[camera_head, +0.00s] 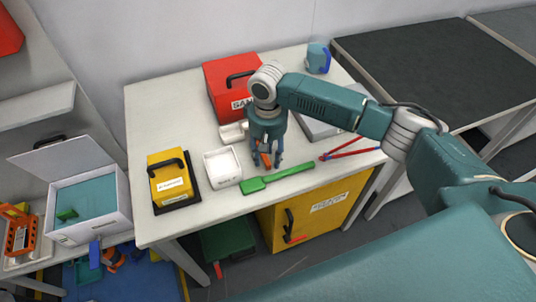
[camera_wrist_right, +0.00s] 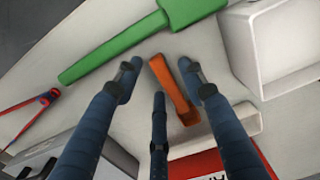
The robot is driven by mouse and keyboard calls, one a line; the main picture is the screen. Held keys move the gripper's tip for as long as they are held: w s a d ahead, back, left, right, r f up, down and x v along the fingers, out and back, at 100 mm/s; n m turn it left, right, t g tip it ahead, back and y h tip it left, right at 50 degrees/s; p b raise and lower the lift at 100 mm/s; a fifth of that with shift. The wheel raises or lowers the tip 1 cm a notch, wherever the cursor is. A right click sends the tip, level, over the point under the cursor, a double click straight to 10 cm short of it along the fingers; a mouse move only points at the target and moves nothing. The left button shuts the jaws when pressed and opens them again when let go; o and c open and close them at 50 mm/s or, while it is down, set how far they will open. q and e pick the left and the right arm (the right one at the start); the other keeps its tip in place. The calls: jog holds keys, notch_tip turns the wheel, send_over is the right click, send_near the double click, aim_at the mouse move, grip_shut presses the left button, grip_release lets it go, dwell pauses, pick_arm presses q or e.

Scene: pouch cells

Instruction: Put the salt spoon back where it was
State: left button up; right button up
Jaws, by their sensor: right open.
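Two tools could be the salt spoon; I cannot tell which. A small orange tool (camera_head: 265,158) lies on the white table under my right gripper (camera_head: 266,164). It also shows in the right wrist view (camera_wrist_right: 172,88). A green tool (camera_head: 275,178) with a broad flat end and a long handle lies along the table's front; in the wrist view it is at the top (camera_wrist_right: 118,48). My right gripper is open, pointing down, its fingers (camera_wrist_right: 160,84) spread around the orange tool without visibly closing on it. My left gripper is not in view.
A white square tray (camera_head: 237,179) stands left of the gripper, with a smaller white container (camera_head: 233,132) behind. A red box (camera_head: 222,82), a yellow case (camera_head: 170,178), a blue cup (camera_head: 318,58) and red-handled pliers (camera_head: 345,149) surround it.

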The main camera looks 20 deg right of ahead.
jog(key=shift+r, duration=0.1)
notch_tip(320, 180, up, 12)
jog(key=b, duration=0.1)
dwell(0.4)
dwell(0.4)
